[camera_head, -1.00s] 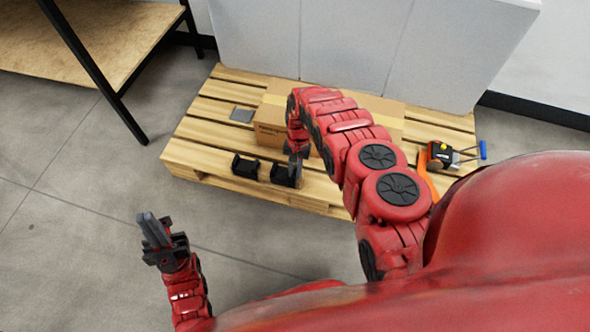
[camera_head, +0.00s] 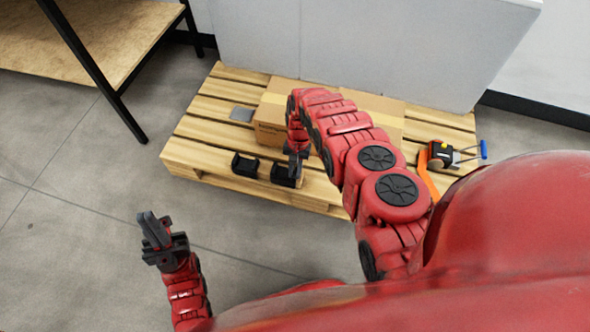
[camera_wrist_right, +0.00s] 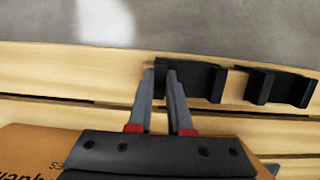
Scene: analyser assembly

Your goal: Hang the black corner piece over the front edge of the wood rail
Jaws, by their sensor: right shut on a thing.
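Two black corner pieces are by the front edge of the wood rail (camera_head: 205,169), the front board of a pallet. The right-hand piece (camera_head: 285,176) is at my right gripper (camera_head: 297,174). In the right wrist view my gripper fingers (camera_wrist_right: 164,75) are shut on one end of this black piece (camera_wrist_right: 205,83), close to the board's edge. Whether it hooks over the edge I cannot tell. The other black piece (camera_head: 245,165) is beside it, apart, and also shows in the wrist view (camera_wrist_right: 285,87). My left gripper (camera_head: 152,225) hangs over the floor, away from the pieces; its jaw opening is unclear.
A cardboard box (camera_head: 269,120) lies on the pallet behind the pieces. A grey flat plate (camera_head: 242,114) lies left of it. An orange and black tool with a blue handle (camera_head: 441,154) is at the right. A wooden table (camera_head: 85,40) stands at the upper left. The floor in front is clear.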

